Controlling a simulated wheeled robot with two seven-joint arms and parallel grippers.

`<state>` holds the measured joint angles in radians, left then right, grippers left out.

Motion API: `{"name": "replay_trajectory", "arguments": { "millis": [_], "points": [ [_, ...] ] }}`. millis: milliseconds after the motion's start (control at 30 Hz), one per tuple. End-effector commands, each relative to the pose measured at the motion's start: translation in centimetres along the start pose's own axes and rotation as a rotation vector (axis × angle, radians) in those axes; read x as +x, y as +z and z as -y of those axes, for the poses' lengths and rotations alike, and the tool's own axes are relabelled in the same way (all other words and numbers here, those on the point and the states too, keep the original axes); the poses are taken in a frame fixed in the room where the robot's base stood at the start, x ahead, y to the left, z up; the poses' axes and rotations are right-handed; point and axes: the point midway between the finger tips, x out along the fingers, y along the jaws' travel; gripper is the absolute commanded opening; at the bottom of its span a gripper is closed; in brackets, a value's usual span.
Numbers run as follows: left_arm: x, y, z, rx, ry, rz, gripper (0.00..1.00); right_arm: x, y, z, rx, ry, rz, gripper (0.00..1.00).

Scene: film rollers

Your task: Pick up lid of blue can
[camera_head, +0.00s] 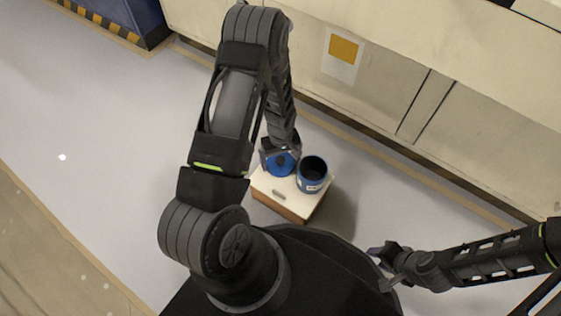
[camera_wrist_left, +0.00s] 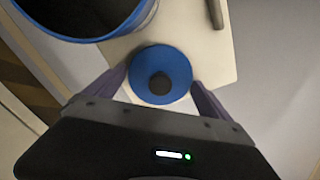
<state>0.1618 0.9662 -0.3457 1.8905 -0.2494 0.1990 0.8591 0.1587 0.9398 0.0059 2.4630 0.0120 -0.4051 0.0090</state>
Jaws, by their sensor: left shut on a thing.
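The blue lid (camera_head: 279,164) with a dark round knob is at my left gripper (camera_head: 280,155), over the left part of a small white-topped box (camera_head: 298,206). In the left wrist view the lid (camera_wrist_left: 175,68) sits between the two fingers of my left gripper (camera_wrist_left: 158,88), which is shut on its sides. I cannot tell whether the lid is clear of the box top. The blue can (camera_head: 312,180) stands open and upright on the box, right of the lid; its rim (camera_wrist_left: 140,22) shows top left in the wrist view. My right gripper (camera_head: 382,268) appears open and empty, far from the can.
Cream cabinets (camera_head: 390,90) run along the back, with a yellow-marked sheet (camera_head: 343,50) on one. Grey floor (camera_head: 90,125) on the left is clear. A blue crate-like unit (camera_head: 125,15) stands top left.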

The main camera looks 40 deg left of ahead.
Motion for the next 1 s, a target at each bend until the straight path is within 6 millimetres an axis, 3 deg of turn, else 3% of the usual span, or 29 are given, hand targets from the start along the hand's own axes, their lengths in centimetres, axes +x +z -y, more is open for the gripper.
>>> {"name": "replay_trajectory", "arguments": {
  "millis": [333, 800, 1000],
  "points": [
    [-0.8, 0.0, 0.0, 0.000, 0.000, -0.001, 0.54, -0.5, 0.0, 0.1, 0.000, 0.000, 0.002, 0.36],
    [-9.0, 0.0, 0.0, 0.000, 0.001, -0.001, 0.54, -4.3, 0.3, 1.3, -0.002, 0.000, 0.020, 0.36],
    [-10.1, 0.0, 0.1, 0.000, 0.000, 0.000, 0.54, -4.7, 0.4, 1.4, -0.003, 0.000, 0.024, 0.36]
  ]
}}
